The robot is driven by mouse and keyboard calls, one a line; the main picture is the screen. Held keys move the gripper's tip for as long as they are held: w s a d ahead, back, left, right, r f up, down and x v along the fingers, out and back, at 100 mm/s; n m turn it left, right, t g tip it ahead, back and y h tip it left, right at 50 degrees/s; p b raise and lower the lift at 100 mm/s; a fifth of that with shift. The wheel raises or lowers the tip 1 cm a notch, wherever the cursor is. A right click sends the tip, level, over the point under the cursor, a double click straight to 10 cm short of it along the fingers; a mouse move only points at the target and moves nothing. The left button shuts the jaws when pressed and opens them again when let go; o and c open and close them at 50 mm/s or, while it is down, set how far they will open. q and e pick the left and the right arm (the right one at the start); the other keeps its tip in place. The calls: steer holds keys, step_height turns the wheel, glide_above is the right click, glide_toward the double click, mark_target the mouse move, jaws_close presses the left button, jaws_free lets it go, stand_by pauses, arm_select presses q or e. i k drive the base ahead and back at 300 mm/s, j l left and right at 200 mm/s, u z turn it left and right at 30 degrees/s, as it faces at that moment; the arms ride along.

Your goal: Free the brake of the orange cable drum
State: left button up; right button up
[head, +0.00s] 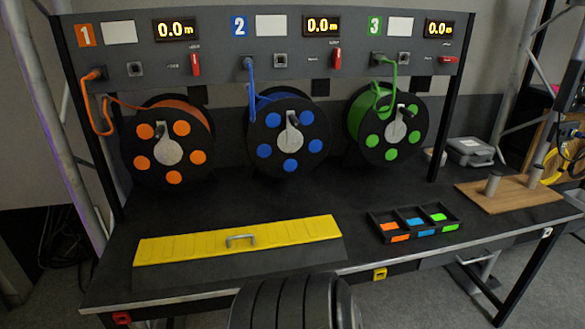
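The orange cable drum (168,146) hangs under panel section 1 at the left, with black flanges, orange discs and a grey hub plate with a dark crank knob. Its orange cable (108,118) loops up to a plug at the panel. The display above (176,29) reads 0.0 m. Neither gripper shows in the head view, so nothing is seen touching the drum or lever.
A blue drum (289,136) and green drum (388,122) stand to the right, with similar red levers above. A yellow cover (190,247) with a handle, a black sorting tray (380,239) and a wooden board (520,201) with posts lie on the bench. Dark bench top (330,190) between them is clear.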

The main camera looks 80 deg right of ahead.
mark_target(196, 71)
steer(key=z, duration=2.35)
